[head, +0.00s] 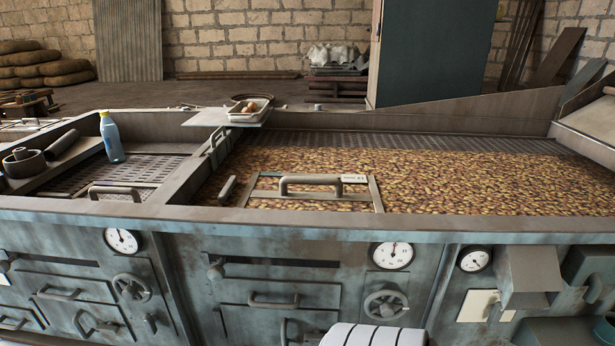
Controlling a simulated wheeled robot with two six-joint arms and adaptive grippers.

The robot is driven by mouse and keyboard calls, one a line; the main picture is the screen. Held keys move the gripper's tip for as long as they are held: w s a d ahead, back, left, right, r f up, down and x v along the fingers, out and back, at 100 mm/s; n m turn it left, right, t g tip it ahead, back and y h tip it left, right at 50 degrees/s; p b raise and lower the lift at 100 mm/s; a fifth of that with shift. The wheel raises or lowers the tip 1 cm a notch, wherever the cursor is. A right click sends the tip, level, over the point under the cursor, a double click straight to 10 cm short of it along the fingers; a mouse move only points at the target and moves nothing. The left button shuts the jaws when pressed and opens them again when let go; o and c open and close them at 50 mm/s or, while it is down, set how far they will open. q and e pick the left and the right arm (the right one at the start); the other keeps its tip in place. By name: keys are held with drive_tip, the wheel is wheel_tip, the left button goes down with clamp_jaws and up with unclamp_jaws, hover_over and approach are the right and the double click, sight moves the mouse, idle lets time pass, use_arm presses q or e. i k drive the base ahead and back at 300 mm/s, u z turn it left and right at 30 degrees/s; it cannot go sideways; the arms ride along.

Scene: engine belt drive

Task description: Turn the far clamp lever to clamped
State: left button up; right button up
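A second short grey handle (228,190) stands nearer, at the front left of the right bay. I take the far one to be the far clamp lever. It is small in the view, and I cannot tell whether it is clamped. Neither of my grippers can be made out. A white ribbed part at the bottom edge looks like part of my own body.
A framed panel with a bar handle (311,181) lies over the brown pieces filling the right bay. A blue bottle (111,138) stands in the left bay. Gauges and handwheels (386,305) line the front.

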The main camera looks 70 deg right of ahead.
sight(226, 191)
drive_tip(key=z, duration=2.45)
